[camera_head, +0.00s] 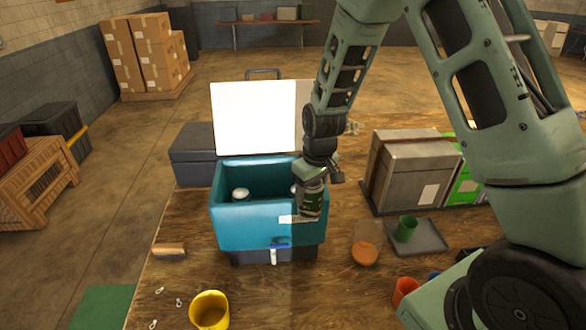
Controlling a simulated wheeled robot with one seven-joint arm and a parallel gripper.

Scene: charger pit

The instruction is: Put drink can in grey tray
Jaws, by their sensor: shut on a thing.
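My gripper (318,181) is shut on a green drink can (312,205), which shows at the front right corner of the teal cooler (250,228). The can looks roughly upright; I cannot tell its exact height against the cooler wall. The grey tray (433,241) lies flat on the wooden table to the right of the cooler. A green cup (407,228) stands in the tray's left part, and the tray's right part is bare.
The cooler's white lid (254,118) is open, with a pale can top (240,194) inside. A grey metal box (408,165) stands behind the tray. An orange-brown item (365,252) lies left of the tray. A yellow cup (209,311) and orange cup (405,290) stand in front.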

